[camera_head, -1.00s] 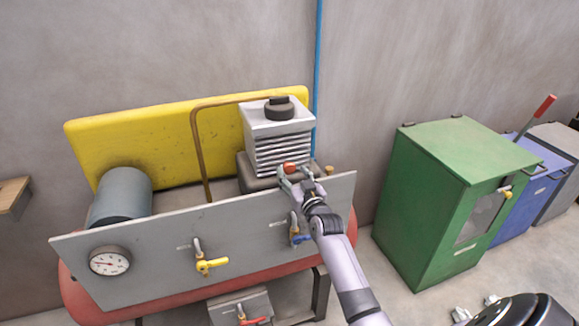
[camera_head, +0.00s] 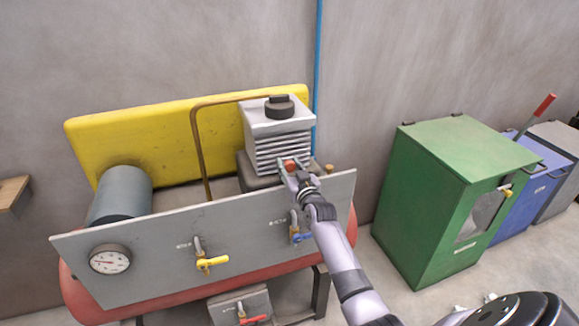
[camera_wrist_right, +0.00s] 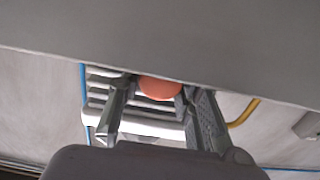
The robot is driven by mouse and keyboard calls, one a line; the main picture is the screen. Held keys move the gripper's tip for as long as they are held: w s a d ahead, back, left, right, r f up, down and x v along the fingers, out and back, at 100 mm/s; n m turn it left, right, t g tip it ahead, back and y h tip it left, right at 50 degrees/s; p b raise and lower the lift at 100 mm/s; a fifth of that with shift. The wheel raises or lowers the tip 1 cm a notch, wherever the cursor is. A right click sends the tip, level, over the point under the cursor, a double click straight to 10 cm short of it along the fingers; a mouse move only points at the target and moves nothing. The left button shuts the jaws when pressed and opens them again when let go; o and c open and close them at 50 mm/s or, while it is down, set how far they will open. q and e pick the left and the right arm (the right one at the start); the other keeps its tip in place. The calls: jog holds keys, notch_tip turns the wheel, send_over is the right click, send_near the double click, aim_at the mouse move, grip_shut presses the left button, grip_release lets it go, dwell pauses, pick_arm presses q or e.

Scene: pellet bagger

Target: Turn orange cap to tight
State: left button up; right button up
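The orange cap (camera_head: 290,165) sits low on the front of the grey finned compressor block, just above the top edge of the grey panel. My right gripper (camera_head: 291,166) reaches up over the panel's edge to the cap. In the right wrist view the orange cap (camera_wrist_right: 159,88) lies between the two fingers of the right gripper (camera_wrist_right: 157,92). The right finger looks against the cap; a small gap may remain at the left finger, so contact on both sides is unclear. The cap's upper part is hidden behind the grey edge in that view. My left gripper is not in view.
The grey panel (camera_head: 150,247) carries a gauge (camera_head: 109,260), a yellow-handled valve (camera_head: 211,263) and a blue-handled valve (camera_head: 301,238) close to my right arm. A brown pipe (camera_head: 205,150) rises left of the finned block (camera_head: 280,140). A green cabinet (camera_head: 430,200) stands at right.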

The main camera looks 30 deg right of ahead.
jog(key=c, duration=0.5)
jog(key=shift+c, duration=0.2)
jog(key=shift+m, duration=0.3)
jog(key=shift+f+m, duration=0.1)
jog(key=shift+m, duration=2.7)
jog(key=o, duration=1.1)
jog(key=shift+d, duration=0.1)
jog(key=shift+o, duration=0.2)
